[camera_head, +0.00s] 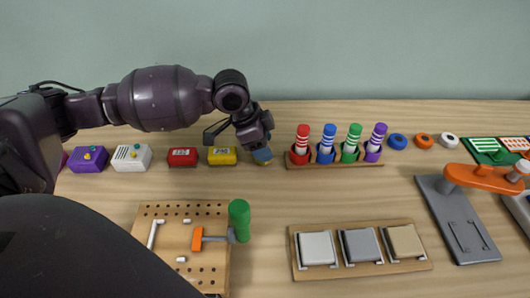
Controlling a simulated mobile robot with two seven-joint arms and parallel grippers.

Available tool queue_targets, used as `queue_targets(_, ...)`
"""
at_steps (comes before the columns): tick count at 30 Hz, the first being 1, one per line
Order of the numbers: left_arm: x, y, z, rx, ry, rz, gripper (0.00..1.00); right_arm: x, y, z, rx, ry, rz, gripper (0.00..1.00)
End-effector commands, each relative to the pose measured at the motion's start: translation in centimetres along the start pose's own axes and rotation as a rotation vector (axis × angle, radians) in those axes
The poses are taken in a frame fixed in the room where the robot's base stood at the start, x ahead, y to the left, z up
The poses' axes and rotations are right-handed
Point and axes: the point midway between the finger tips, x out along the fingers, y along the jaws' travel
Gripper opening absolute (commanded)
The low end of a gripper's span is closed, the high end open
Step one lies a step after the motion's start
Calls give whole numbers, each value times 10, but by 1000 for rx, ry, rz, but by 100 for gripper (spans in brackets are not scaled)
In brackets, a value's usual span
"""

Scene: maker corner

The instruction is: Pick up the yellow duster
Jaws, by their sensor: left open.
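A small yellow block with a dark-marked label (222,157) lies on the table left of centre. It is the most clearly yellow thing here, but I cannot tell for sure that it is the duster. My left gripper (235,139) is open, pointing down, just above and to the right of this block. A small blue piece with a little yellow at its lower edge (262,155) shows right under the gripper's right side. It is partly hidden, and I cannot tell whether the gripper touches it. My right gripper is not in view.
A red block (182,158), a white box (132,158) and a purple box (88,160) stand to the left. A rack of coloured pens (335,163) stands to the right. A pegboard (185,250) and a switch board (362,270) lie in front. Bare table lies between.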

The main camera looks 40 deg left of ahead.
Motion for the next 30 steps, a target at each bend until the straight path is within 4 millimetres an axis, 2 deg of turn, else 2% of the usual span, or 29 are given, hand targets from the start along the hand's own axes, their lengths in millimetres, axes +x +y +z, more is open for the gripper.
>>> queue_targets(3,-2,0,-1,1,2,-3,55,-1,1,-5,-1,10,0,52)
queue_targets(12,-2,0,-1,1,1,-2,9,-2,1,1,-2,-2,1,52)
queue_targets(14,-2,0,-1,1,1,-2,2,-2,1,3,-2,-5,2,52)
queue_targets(23,-7,-1,-3,1,2,-4,2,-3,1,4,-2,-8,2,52)
queue_targets(26,-18,-1,-8,2,4,-6,2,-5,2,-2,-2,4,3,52)
queue_targets(30,-45,-1,-19,5,9,-11,2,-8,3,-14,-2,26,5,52)
